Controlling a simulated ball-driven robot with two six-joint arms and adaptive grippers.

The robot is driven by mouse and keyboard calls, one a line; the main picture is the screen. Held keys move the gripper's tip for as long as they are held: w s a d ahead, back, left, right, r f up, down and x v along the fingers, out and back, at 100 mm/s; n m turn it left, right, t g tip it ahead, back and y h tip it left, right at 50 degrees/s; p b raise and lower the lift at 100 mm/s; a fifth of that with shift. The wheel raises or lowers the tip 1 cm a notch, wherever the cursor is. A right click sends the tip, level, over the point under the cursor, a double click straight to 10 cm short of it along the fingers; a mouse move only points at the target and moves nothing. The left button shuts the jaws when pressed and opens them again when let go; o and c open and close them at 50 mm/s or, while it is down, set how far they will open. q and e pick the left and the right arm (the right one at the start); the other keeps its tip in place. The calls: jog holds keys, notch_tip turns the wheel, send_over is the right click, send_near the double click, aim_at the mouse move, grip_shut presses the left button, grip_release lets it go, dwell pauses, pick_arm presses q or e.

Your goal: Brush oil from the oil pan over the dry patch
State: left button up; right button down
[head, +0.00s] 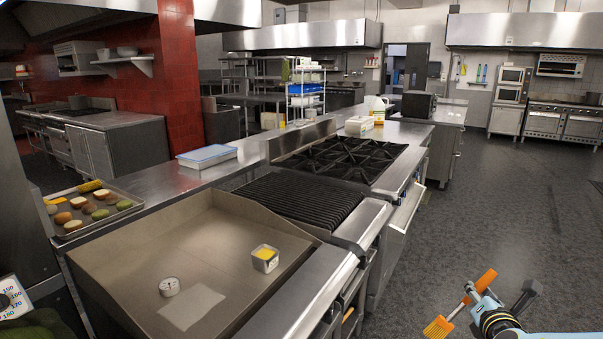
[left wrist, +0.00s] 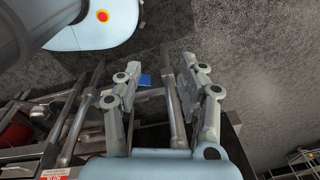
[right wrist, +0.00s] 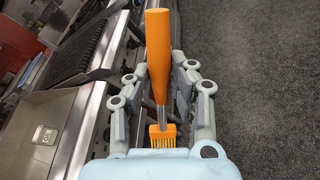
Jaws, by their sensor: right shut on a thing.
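An orange pastry brush (head: 438,327) is held in my right gripper (head: 474,298) at the lower right, over the floor and clear of the counter. In the right wrist view the brush handle (right wrist: 158,50) points away and its bristles (right wrist: 163,137) lie close to the palm. The small square oil pan (head: 265,258) with yellow oil stands on the griddle plate (head: 190,250). The dry patch (head: 183,310) is a paler rectangle near the griddle's front. My left gripper (left wrist: 155,85) is out of the head view; in its wrist view its fingers are apart with nothing between them.
The griddle has raised metal walls. A ribbed grill (head: 300,205) and burner range (head: 345,158) continue beyond it. A tray of vegetables (head: 85,233) lies at left. The floor at right is clear.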

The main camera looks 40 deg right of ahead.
pick_arm(q)
jog(key=w, duration=0.4)
pick_arm(e)
jog(key=w+a+r+n+t+y, duration=0.1)
jog(key=w+a+r+n+y, duration=0.7)
jog(key=a+r, duration=0.5)
jog(key=w+a+r+n+y, duration=0.7)
jog(key=a+r+y, duration=0.2)
jog(key=a, duration=0.9)
jog(key=w+a+r+n+t+y, duration=0.1)
jog(key=w+a+r+n+y, duration=0.7)
jog(key=a+r, duration=0.5)
pick_arm(q)
notch_tip(320, 180, down, 24)
jog(key=s+b, duration=0.2)
jog(key=b, duration=2.2)
jog(key=shift+s+a, duration=0.15)
jog(key=shift+s, duration=0.25)
pick_arm(e)
notch_tip(320, 180, down, 27)
jog(key=a, duration=0.2)
jog(key=shift+g, duration=0.4)
pick_arm(q)
jog(key=shift+r, duration=0.15)
